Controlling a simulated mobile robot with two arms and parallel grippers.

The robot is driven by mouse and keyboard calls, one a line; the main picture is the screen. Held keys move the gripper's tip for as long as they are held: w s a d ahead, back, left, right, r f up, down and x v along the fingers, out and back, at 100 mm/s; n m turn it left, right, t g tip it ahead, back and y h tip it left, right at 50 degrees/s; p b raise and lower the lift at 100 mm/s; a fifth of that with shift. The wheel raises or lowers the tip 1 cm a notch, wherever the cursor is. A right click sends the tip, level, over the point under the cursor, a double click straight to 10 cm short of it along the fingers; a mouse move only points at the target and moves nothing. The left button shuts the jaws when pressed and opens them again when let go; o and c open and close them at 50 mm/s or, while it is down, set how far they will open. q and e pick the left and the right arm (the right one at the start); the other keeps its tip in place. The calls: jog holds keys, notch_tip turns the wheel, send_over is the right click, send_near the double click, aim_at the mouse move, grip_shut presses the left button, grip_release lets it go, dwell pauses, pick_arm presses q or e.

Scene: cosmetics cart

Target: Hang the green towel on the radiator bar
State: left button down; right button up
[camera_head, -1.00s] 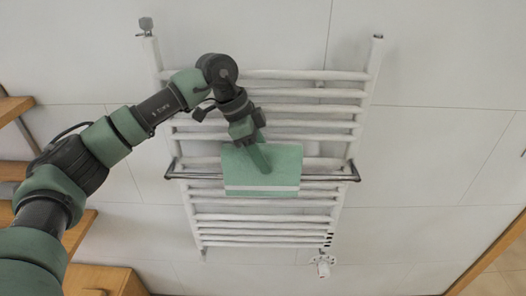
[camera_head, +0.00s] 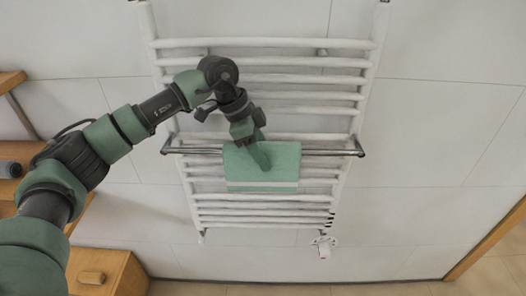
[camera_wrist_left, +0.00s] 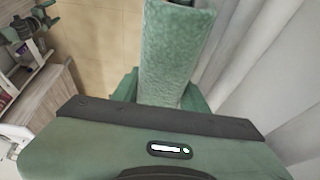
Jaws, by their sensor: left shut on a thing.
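The green towel (camera_head: 284,165), with a pale stripe near its lower edge, hangs in front of the white radiator (camera_head: 262,45). It covers the middle of the chrome radiator bar (camera_head: 328,152), which shows on both sides of it. Whether the towel is folded over the bar or only in front cannot be told. My left gripper (camera_head: 264,157) is shut on the towel near its top middle. In the left wrist view, textured green towel cloth (camera_wrist_left: 172,50) rises from the gripper; the fingertips are hidden there. My right gripper is not in view.
A wooden cabinet (camera_head: 112,274) stands at the lower left, with wooden shelves above it. A white valve (camera_head: 323,246) sits below the radiator at right. The wall right of the radiator is clear. A wooden edge (camera_head: 488,238) runs at the lower right.

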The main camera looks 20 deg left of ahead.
pick_arm(q)
jog(key=c, duration=0.7)
grip_release()
jog(key=shift+r, duration=0.1)
